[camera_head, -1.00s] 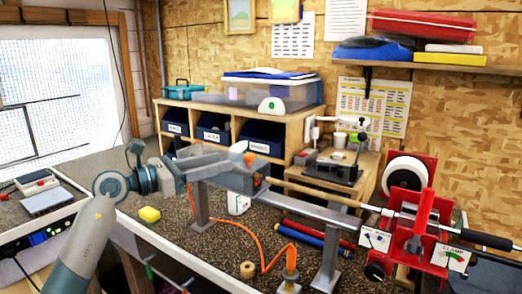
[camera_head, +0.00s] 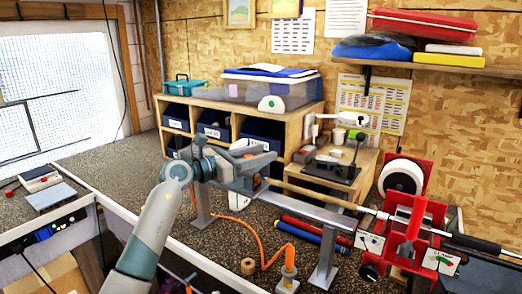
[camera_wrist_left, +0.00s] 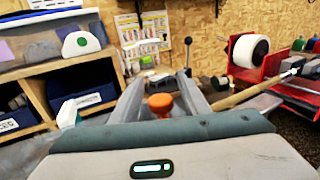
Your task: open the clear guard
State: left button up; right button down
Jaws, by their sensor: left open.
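The club shaft (camera_head: 320,196) runs right from there to the red clamp (camera_head: 410,228). My right gripper is out of view.
An orange hose (camera_head: 262,236) hangs in front of the rail near a tape roll (camera_head: 248,266). Red and blue tubes (camera_head: 318,236) lie behind it. A shelf unit with blue bins (camera_head: 213,124) and a small press (camera_head: 335,165) stand behind.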

pick_arm(q)
jog(key=shift+w+d, duration=0.15)
jog(key=shift+d, duration=0.1)
jog(key=shift+c, duration=0.7)
grip_shut()
jog(key=shift+r, duration=0.15)
